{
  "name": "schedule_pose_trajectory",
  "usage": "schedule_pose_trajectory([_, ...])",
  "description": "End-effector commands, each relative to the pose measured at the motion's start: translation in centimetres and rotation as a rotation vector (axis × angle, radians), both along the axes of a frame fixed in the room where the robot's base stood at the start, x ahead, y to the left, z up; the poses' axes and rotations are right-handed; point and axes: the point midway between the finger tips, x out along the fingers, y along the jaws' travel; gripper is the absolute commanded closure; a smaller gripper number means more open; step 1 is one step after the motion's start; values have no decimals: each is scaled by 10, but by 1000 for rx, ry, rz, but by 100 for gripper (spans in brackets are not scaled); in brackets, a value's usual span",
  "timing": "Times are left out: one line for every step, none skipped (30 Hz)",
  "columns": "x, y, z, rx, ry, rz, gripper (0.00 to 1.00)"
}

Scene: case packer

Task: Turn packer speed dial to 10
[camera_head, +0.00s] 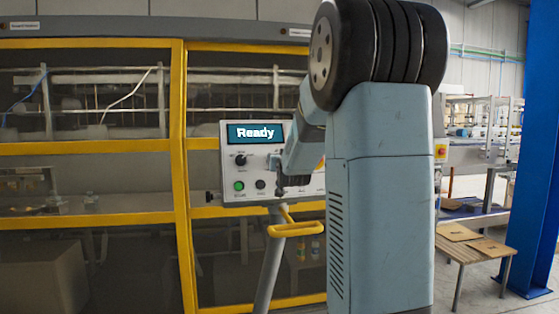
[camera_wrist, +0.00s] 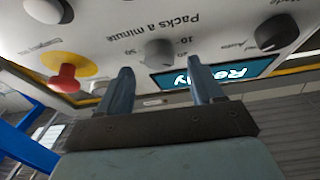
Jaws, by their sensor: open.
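The control panel (camera_head: 231,196) is a white box with a screen (camera_head: 255,133) reading "Ready". Contact does not show. In the head view my arm and gripper (camera_head: 294,183) hide the dial.
A red emergency button (camera_wrist: 65,80) on yellow and a black mode knob (camera_wrist: 276,31) flank the dial in the wrist view. A green button (camera_head: 239,186) sits low on the panel. A yellow handle (camera_head: 296,229) juts below; yellow-framed guards (camera_head: 179,150) stand behind.

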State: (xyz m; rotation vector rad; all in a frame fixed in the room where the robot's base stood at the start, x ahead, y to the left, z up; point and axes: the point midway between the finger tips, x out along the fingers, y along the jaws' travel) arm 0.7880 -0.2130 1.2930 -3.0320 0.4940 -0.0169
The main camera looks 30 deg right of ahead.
Motion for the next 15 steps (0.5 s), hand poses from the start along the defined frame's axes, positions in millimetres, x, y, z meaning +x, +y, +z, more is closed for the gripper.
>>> schedule_pose_trajectory([6, -2, 0, 0, 1, 0, 34])
schedule_pose_trajectory([9, -3, 0, 0, 0, 0, 34])
schedule_pose_trajectory([12, -4, 0, 0, 1, 0, 34])
schedule_pose_trajectory([14, -5, 0, 0, 1, 0, 34])
schedule_pose_trajectory([16, -5, 0, 0, 1, 0, 34])
schedule_pose_trajectory([18, -6, 0, 0, 1, 0, 34])
schedule_pose_trajectory([19, -7, 0, 0, 1, 0, 34])
schedule_pose_trajectory([20, -7, 0, 0, 0, 0, 34])
schedule_pose_trajectory([21, -7, 0, 0, 0, 0, 34])
schedule_pose_trajectory([22, -7, 0, 0, 0, 0, 34])
schedule_pose_trajectory([22, -7, 0, 0, 0, 0, 34])
schedule_pose_trajectory([22, -7, 0, 0, 0, 0, 34])
schedule_pose_trajectory([22, -8, 0, 0, 0, 0, 34])
schedule_pose_trajectory([22, -7, 0, 0, 0, 0, 34])
schedule_pose_trajectory([22, -7, 0, 0, 0, 0, 34])
